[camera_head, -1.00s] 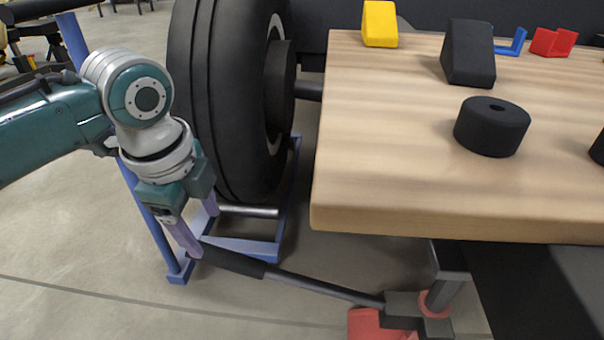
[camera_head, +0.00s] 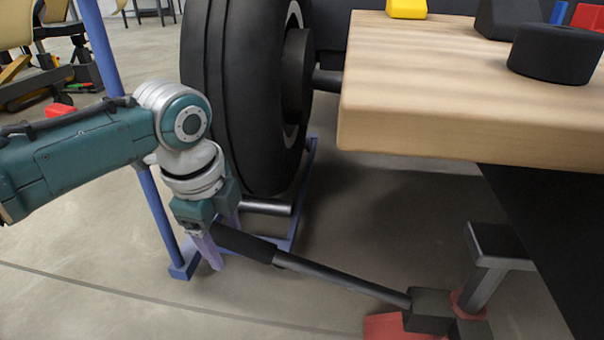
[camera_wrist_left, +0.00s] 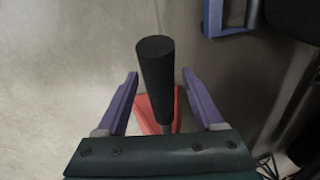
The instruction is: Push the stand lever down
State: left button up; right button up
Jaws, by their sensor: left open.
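The stand lever (camera_head: 335,276) is a dark bar with a thick black grip, running from a red-based stand (camera_head: 398,327) at lower right up toward my left gripper. My left gripper (camera_head: 224,245) is at the grip end of the lever, its purple fingers pointing down. In the left wrist view the black grip (camera_wrist_left: 155,75) stands between the two open fingers (camera_wrist_left: 160,92), with gaps on both sides. The red stand base (camera_wrist_left: 157,108) shows partly behind the grip. My right gripper is in neither view.
A large black tire (camera_head: 238,100) on a blue frame (camera_head: 183,262) stands just behind my left gripper. A wooden tabletop (camera_head: 430,105) with a yellow block (camera_head: 407,8) and black pieces (camera_head: 555,53) overhangs at right. The floor in front is clear.

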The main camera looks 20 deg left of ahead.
pick_arm(q)
grip_shut()
dwell(0.5)
dwell(0.8)
